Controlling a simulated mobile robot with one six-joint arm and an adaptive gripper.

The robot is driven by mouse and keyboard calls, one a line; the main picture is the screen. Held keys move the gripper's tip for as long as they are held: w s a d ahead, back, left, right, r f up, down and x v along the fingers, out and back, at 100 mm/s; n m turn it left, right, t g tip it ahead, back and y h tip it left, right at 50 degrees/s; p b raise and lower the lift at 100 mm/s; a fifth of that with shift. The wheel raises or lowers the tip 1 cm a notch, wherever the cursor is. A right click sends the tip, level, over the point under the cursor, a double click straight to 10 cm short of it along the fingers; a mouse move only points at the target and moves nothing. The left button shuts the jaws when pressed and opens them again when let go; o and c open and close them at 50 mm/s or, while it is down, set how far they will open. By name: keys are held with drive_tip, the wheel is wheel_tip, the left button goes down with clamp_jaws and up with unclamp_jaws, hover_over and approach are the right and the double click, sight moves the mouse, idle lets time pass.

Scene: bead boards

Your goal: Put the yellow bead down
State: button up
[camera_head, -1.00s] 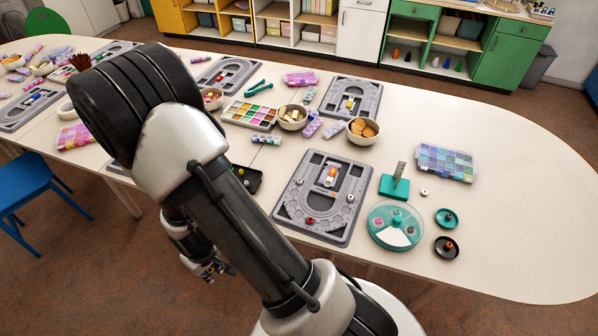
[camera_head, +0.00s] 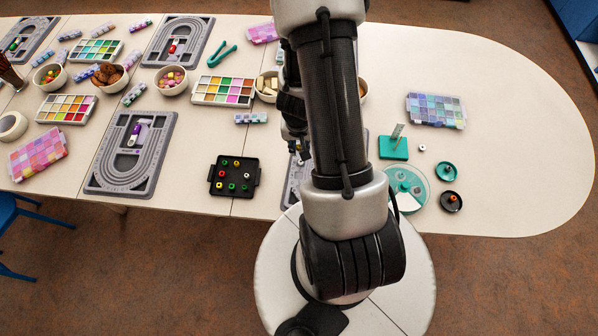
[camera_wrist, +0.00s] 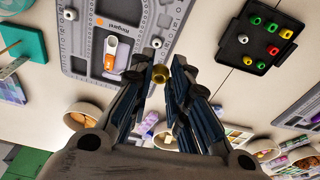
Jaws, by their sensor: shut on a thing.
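My gripper (camera_wrist: 162,66) points down over the table in the wrist view. Its fingers are closed on a small yellow bead (camera_wrist: 161,75), which looks dull gold there. In the head view my arm hides most of the gripper and the bead. Beneath the fingertips is a grey bead board (camera_wrist: 92,62) with an orange and white item and a few small beads on it; only its left edge (camera_head: 291,192) shows clearly in the head view. I cannot tell how high the bead is above it. A black tray (camera_head: 214,186) with several coloured beads lies left of the board.
Right of my arm stand a teal block stand (camera_head: 393,153), a round teal tray (camera_head: 420,184), two small dishes and a lidded bead box (camera_head: 436,110). Another grey board (camera_head: 163,178) lies further left. Bowls and colour trays line the back. The table's right end is clear.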

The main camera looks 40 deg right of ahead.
wheel_tip(320, 180, down, 14)
drive_tip(key=b, duration=1)
drive_tip(key=shift+w+r+b, duration=0.15)
drive_tip(key=shift+r+b, duration=0.1)
drive_tip(key=shift+b, duration=0.1)
wheel_tip(320, 180, down, 5)
drive_tip(key=b, duration=0.3)
drive_tip(key=shift+f, duration=0.15)
drive_tip(key=shift+f+b, duration=0.25)
drive_tip(key=shift+b, duration=0.2)
drive_tip(key=shift+s+a+f, duration=0.15)
drive_tip(key=shift+s+f, duration=0.1)
drive_tip(key=shift+f, duration=0.05)
drive_tip(key=o, duration=0.7)
drive_tip(key=shift+w+f, duration=0.1)
drive_tip(key=shift+o, duration=0.2)
